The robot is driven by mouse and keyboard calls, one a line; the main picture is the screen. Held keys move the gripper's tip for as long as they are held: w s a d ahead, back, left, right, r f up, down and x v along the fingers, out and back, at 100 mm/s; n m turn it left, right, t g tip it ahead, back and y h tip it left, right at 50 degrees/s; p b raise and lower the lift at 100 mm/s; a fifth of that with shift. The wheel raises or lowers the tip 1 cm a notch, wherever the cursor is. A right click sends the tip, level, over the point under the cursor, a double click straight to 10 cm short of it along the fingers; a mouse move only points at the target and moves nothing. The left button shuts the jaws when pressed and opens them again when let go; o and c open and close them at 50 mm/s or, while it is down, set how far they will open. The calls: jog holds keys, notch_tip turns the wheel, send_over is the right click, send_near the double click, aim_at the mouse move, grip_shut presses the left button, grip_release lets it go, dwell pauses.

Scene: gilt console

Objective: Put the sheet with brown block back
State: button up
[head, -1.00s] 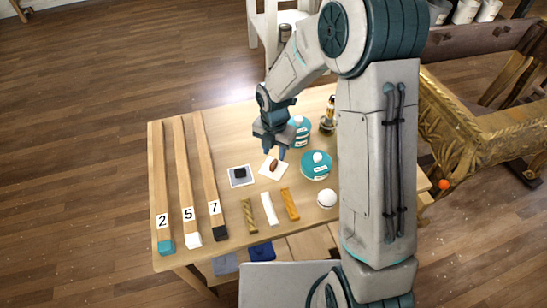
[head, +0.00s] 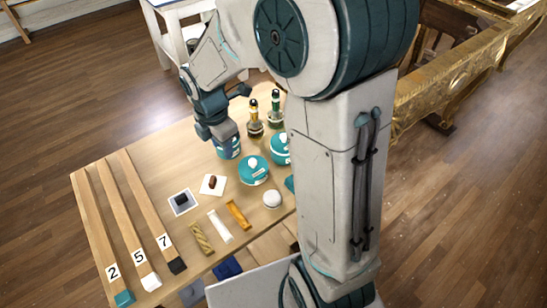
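A white square sheet (head: 221,188) lies flat on the wooden table with a small brown block (head: 212,182) on it. To its left lies another sheet (head: 172,197) with a dark border, carrying a black block (head: 181,200). My gripper (head: 224,138) is over the table behind the white sheet, apart from it. It overlaps a teal jar (head: 231,152) in the picture; I cannot tell whether it touches the jar. Its fingertips are too small and covered to show whether they are open or shut.
Two teal-lidded jars (head: 253,172) (head: 281,150) and dark bottles (head: 255,120) stand right of and behind the sheet. A white round knob (head: 272,199) and several short strips (head: 219,226) lie nearer. Long numbered bars (head: 122,205) lie left. My arm hides the table's right side.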

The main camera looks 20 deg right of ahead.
jog(key=s+d+r+m, duration=0.4)
jog(key=s+m, duration=0.3)
jog(key=m, duration=0.4)
jog(key=s+d+r+m+t, duration=0.1)
jog(key=s+d+r+m, duration=0.3)
jog(key=s+m, duration=0.4)
jog(key=m, duration=0.3)
jog(key=shift+s+d+m+t+y, duration=0.15)
jog(key=shift+d+m+t+y, duration=0.05)
jog(key=shift+m+t+y, duration=0.1)
